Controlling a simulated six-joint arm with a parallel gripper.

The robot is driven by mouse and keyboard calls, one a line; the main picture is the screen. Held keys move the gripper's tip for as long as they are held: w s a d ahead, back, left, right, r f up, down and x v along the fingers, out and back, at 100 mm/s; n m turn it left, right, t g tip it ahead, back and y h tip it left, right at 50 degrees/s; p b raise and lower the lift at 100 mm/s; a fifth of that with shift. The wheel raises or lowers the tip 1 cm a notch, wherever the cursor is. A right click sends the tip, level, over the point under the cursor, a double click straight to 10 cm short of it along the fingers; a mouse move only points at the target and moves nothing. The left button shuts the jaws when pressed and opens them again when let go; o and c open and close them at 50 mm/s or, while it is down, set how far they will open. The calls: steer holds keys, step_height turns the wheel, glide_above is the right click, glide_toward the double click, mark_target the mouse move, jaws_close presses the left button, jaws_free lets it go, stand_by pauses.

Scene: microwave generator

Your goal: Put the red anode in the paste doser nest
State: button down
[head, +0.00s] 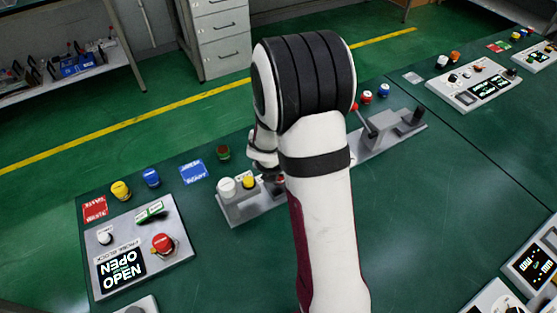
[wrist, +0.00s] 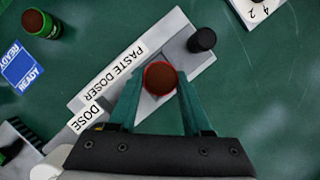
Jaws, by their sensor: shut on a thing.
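My gripper (wrist: 160,82) has its two teal fingers closed on the sides of the red anode (wrist: 160,77), seen from above as a dark red round top with a brighter red rim. The anode is over the grey plate of the paste doser (wrist: 185,32), below its "PASTE DOSER" label. I cannot tell whether it touches the plate; the nest is hidden under it. In the head view, the paste doser (head: 240,212) stands left of my arm, which hides most of the gripper and anode.
A black post (wrist: 202,40) stands on the plate beside the anode. A panel with an "OPEN" display (head: 122,268) is front left. A lever fixture (head: 385,135) stands to the right.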

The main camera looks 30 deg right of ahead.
steer(key=shift+f, duration=1)
steer(key=shift+f, duration=0.6)
